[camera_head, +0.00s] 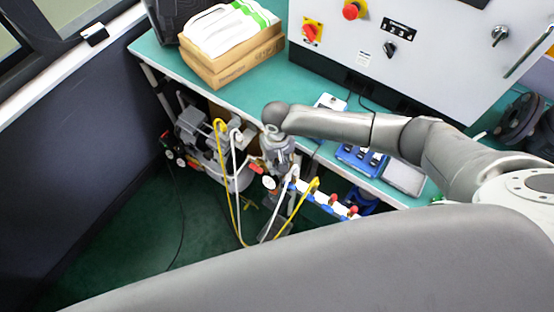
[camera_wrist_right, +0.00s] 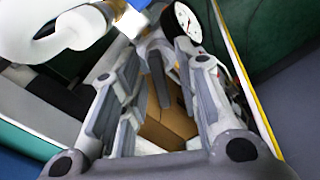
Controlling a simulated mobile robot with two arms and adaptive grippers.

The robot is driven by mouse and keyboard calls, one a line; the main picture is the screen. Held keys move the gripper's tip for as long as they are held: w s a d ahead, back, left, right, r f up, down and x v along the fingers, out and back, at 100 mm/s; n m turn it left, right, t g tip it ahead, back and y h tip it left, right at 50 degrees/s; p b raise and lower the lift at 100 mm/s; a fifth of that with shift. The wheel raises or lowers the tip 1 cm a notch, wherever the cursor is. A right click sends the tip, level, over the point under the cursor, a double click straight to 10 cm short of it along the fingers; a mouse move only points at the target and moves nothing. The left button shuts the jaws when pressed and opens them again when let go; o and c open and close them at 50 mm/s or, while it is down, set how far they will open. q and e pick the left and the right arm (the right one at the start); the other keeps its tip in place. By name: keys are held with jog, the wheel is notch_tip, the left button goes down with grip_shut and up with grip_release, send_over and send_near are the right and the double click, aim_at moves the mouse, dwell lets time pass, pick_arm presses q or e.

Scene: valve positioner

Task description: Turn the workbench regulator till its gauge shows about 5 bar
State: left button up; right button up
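My right gripper (camera_head: 277,152) points down at the front edge of the workbench, where it hides much of the regulator in the head view. The gauge (camera_head: 269,182) shows just below it as a small white dial. In the right wrist view the gauge (camera_wrist_right: 187,22) has a white face, black rim and dark needle; its reading is too small to tell. Pale grey parts beside the gauge look like the regulator (camera_wrist_right: 153,42), beyond the fingers. My right gripper's fingers (camera_wrist_right: 163,85) stand apart; I cannot tell whether they touch the regulator. My left gripper is out of view.
The green workbench (camera_head: 245,95) carries cardboard boxes (camera_head: 232,62) and a grey control cabinet (camera_head: 420,45). Yellow and white hoses (camera_head: 222,160) hang close left of the gripper. A manifold with red valves (camera_head: 333,199) lies to its right. Blue trays (camera_head: 360,160) sit under my right arm.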

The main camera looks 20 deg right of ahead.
aim_at(277, 160)
grip_shut()
jog(key=shift+s+r+m+p, duration=0.1)
jog(key=shift+r+m+p, duration=0.2)
jog(key=shift+p, duration=0.35)
jog(key=shift+f+m+p, duration=0.2)
jog(key=shift+m+p, duration=0.1)
jog(key=shift+p, duration=0.05)
jog(key=shift+o, duration=0.5)
grip_release()
notch_tip(277, 160, up, 12)
jog(key=shift+f, duration=0.1)
